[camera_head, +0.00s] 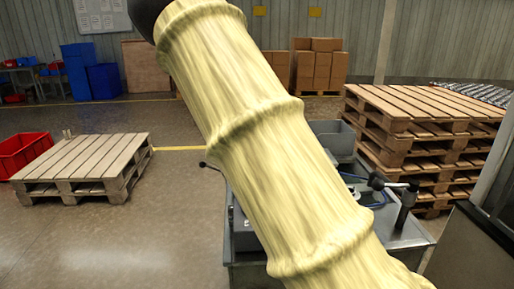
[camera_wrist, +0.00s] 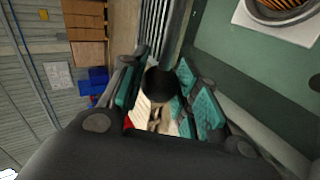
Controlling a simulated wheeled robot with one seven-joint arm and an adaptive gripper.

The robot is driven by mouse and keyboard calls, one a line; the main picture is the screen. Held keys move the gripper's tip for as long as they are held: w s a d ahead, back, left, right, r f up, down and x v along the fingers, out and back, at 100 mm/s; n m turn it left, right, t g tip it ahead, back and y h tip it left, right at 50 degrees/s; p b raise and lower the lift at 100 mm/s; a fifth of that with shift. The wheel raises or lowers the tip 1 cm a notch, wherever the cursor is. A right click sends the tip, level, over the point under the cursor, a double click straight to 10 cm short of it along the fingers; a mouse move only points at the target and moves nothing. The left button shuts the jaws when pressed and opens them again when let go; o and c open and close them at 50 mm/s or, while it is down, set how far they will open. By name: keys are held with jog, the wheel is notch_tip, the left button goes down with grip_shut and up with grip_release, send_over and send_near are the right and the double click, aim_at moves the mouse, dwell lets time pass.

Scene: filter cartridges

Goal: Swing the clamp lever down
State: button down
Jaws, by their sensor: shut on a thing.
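In the wrist view, my gripper (camera_wrist: 166,97) has its teal-padded fingers closed around the dark round end of a bar, which I take to be the clamp lever (camera_wrist: 160,82). The bar runs from the fingers toward the top of that view. In the head view my pale-sleeved arm crosses the middle and hides my gripper and the held part. A black knob on a short metal bar (camera_head: 377,181) shows to the right of my arm, by a dark upright post (camera_head: 406,206). I cannot tell whether it belongs to the same lever.
A grey workbench (camera_head: 410,236) stands behind my arm, with a grey bin (camera_head: 333,137) at its back.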

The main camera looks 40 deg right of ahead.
jog(key=c, duration=1)
grip_release()
jog(key=shift+s+d+f, duration=0.15)
jog(key=shift+d+f, duration=0.05)
jog(key=shift+f, duration=0.1)
jog(key=shift+a+r, duration=0.15)
jog(key=shift+a, duration=0.05)
jog(key=v, duration=1.1)
jog(key=shift+s+r, duration=0.2)
jog(key=shift+s, duration=0.15)
jog(key=shift+a, duration=0.1)
